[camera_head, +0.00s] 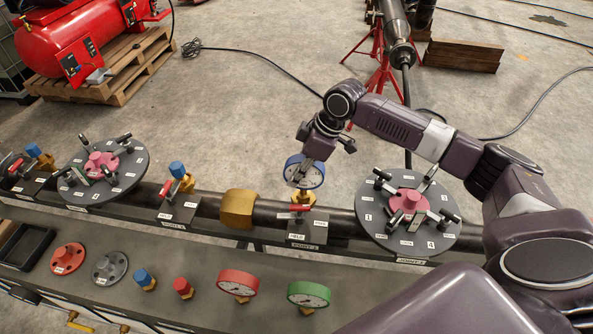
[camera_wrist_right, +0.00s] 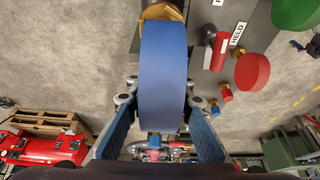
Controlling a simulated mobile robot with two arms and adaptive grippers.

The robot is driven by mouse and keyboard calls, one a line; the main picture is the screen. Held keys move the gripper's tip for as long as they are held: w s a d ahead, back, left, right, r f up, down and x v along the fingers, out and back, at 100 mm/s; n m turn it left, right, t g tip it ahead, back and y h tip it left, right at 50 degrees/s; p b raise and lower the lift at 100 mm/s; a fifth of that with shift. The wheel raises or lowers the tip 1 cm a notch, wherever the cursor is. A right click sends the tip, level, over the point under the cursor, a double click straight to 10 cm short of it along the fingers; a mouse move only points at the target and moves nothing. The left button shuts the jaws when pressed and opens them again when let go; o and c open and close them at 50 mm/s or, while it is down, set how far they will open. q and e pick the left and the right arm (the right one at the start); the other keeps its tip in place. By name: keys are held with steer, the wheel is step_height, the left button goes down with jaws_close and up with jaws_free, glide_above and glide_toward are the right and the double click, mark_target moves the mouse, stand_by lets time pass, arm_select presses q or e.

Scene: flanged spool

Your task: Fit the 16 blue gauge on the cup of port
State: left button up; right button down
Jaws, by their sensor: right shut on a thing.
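The blue gauge (camera_head: 305,172) has a white dial and stands upright over the middle port of the dark pipe. My right gripper (camera_head: 308,150) is shut on it from above. In the right wrist view the blue gauge (camera_wrist_right: 163,75) shows edge-on between the two fingers of the gripper (camera_wrist_right: 160,108). Brass (camera_head: 304,197) shows right below the gauge, at the port's cup. I cannot tell whether the gauge sits in the cup or just above it. A red valve handle (camera_head: 299,208) is beside it on the port block (camera_head: 308,228). My left gripper is not in view.
A red gauge (camera_head: 238,283) and a green gauge (camera_head: 309,294) lie on the front bench, with blue (camera_head: 144,278) and red (camera_head: 183,287) plugs and loose flanges. Clamped round flanges stand at left (camera_head: 103,172) and right (camera_head: 408,212). A brass hex (camera_head: 238,208) is on the pipe.

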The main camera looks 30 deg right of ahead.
steer(key=shift+f, duration=0.3)
steer(key=c, duration=1.6)
jaws_free()
steer(key=shift+s+d+r, duration=0.1)
steer(key=shift+d+r, duration=0.05)
steer(key=shift+r, duration=0.2)
steer(key=v, duration=1.1)
steer(key=shift+r, duration=0.15)
